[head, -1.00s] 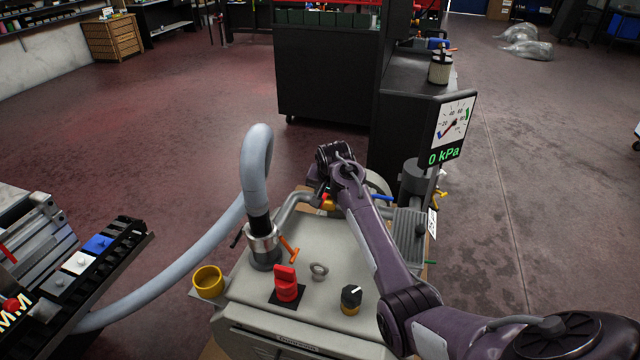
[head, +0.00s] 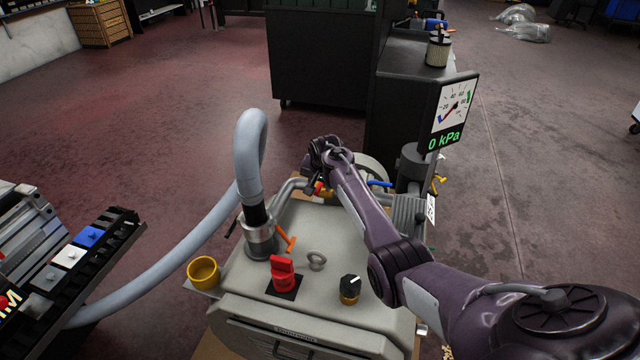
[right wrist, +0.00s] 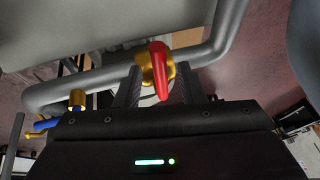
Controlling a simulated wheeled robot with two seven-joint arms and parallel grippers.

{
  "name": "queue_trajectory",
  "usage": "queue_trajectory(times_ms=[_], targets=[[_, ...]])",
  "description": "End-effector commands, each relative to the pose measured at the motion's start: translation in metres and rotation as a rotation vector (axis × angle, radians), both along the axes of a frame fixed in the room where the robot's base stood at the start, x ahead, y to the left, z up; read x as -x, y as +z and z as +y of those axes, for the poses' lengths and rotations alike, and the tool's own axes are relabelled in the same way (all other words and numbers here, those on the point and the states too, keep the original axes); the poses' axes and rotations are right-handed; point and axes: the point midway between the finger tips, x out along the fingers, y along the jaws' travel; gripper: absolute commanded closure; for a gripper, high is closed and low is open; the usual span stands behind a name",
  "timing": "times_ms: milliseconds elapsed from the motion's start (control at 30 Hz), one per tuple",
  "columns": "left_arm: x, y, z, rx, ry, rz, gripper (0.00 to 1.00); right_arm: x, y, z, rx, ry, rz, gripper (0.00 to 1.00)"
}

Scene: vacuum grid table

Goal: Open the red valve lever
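The red valve lever (right wrist: 161,70) sits on a brass valve body (right wrist: 146,68) on a grey pipe in the right wrist view. It points down toward my palm, in line with the gap between my fingers. My right gripper (right wrist: 161,88) is open, with one finger on each side of the lever; I cannot tell whether either touches it. In the head view the red lever (head: 319,187) shows small at the back of the grey machine, beside my right gripper (head: 312,188), whose fingers are partly hidden there. My left gripper is not in view.
The machine top (head: 320,225) carries a red knob (head: 282,274), a black knob (head: 350,287), a metal ring and an orange handle (head: 286,238). A thick grey hose (head: 250,150) rises at left. The gauge (head: 450,115) reads 0 kPa. Blue and yellow handles are near the valve.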

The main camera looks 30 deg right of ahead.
Motion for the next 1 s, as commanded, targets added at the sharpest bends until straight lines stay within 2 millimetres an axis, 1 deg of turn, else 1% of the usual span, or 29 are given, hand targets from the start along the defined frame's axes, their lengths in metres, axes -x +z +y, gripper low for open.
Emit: queue_trajectory(times_ms=[67, 167, 267, 400, 467, 567, 733, 1000], targets=[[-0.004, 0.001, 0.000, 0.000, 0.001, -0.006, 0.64, 0.000, 0.000, 0.000, 0.000, 0.000, 0.000, 0.64], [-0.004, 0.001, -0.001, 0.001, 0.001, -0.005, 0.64, 0.000, 0.000, 0.000, 0.000, 0.000, 0.000, 0.64], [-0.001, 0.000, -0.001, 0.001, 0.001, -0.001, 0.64, 0.000, 0.000, 0.000, 0.000, 0.000, 0.000, 0.74], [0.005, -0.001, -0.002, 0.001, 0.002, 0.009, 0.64, 0.000, 0.000, 0.000, 0.000, 0.000, 0.000, 0.93], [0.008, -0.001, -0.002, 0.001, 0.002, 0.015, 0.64, 0.000, 0.000, 0.000, 0.000, 0.000, 0.000, 1.00], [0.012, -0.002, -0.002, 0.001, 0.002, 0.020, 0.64, 0.000, 0.000, 0.000, 0.000, 0.000, 0.000, 1.00], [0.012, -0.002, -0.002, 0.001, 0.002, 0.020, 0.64, 0.000, 0.000, 0.000, 0.000, 0.000, 0.000, 1.00], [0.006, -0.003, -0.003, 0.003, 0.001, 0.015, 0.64, -0.003, 0.000, 0.003, 0.000, -0.051, 0.000, 1.00]])
